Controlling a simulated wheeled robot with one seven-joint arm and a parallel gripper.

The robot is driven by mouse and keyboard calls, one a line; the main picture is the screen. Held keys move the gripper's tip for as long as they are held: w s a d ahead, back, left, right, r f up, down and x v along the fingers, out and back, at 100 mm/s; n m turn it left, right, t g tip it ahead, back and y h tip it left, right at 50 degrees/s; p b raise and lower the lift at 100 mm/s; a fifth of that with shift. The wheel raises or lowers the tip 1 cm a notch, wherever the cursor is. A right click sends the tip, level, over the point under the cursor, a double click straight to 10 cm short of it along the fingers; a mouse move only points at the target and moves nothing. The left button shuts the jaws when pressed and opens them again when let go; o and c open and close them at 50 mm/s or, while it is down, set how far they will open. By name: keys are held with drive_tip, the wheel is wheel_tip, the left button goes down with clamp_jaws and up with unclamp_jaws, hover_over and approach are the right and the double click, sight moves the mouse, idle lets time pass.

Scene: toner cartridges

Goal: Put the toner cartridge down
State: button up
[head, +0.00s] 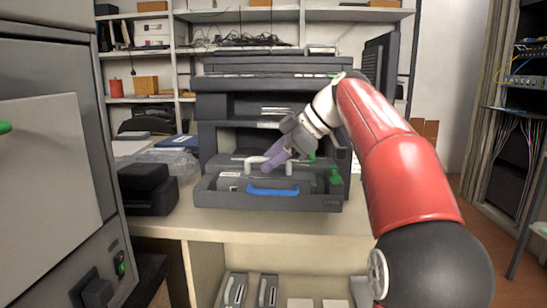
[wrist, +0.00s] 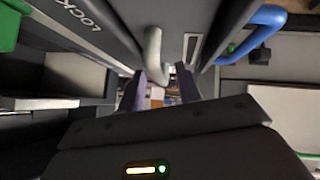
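The toner cartridge (head: 228,180) is a dark grey block with a white looped handle (head: 256,160). It lies in the pulled-out drawer (head: 225,200) of the dark printer, which has a blue front handle (head: 273,191). My gripper (head: 268,166), with purple fingers, points down at the cartridge's white handle. In the wrist view, the two fingertips (wrist: 160,88) are apart, with a gap between them. The white handle (wrist: 153,48) shows close to the left finger, and I see no grip on it. The cartridge's underside is hidden in the drawer.
A green lever (head: 335,178) stands at the drawer's right side. A black box (head: 147,190) and a clear bag (head: 175,162) lie left of the drawer. A grey cabinet (head: 50,170) is close on the left. Further cartridges (head: 233,290) lie on a shelf below the worktop.

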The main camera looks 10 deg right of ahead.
drive_tip(key=shift+d+r, duration=0.1)
drive_tip(key=shift+r, duration=0.15)
drive_tip(key=p+v, duration=0.2)
drive_tip(key=v, duration=0.9)
drive_tip(key=shift+s+d+r+p, duration=0.2)
drive_tip(key=shift+d+p, duration=0.05)
drive_tip(key=shift+p, duration=0.1)
